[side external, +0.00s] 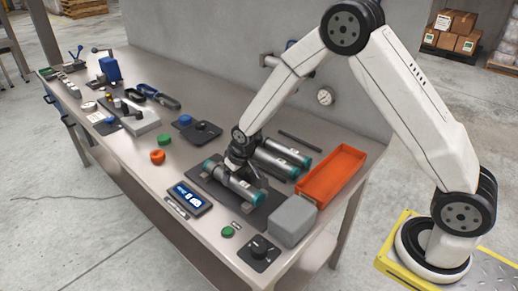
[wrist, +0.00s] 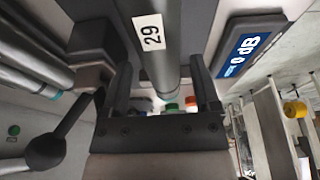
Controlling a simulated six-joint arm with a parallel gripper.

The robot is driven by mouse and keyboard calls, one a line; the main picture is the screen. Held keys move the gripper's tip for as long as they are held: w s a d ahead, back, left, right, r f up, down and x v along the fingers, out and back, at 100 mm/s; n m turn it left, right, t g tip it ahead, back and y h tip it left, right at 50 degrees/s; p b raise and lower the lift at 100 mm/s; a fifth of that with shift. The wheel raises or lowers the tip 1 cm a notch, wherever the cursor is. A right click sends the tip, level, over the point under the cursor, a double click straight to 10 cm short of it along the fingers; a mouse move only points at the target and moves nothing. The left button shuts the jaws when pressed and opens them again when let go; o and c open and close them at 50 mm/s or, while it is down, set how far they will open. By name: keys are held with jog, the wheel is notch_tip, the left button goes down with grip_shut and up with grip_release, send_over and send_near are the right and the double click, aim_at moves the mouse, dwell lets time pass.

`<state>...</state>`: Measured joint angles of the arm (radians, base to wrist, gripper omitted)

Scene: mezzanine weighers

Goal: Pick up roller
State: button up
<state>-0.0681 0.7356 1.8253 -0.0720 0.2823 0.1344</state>
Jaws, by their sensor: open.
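A grey roller with teal ends (side external: 236,186) lies over a dark plate (side external: 264,212) on the bench, near the front edge. In the wrist view the roller (wrist: 155,75) runs between my fingers and carries a white label reading 29. My gripper (side external: 242,166) is right above the roller's middle, pointing down. In the wrist view my gripper (wrist: 162,68) is open, with one finger on each side of the roller. I cannot tell whether either finger touches it. Two similar rollers (side external: 283,154) lie side by side just behind.
An orange tray (side external: 333,178) and a grey block (side external: 292,220) stand to the right. A blue-lit display (side external: 189,199) sits left of the roller; it also shows in the wrist view (wrist: 248,48). An orange-red knob (side external: 157,156) is further left. A wall closes the back.

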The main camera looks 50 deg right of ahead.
jog(key=shift+x, duration=1.5)
jog(key=shift+c, duration=0.2)
jog(key=shift+w+r, duration=0.1)
grip_shut()
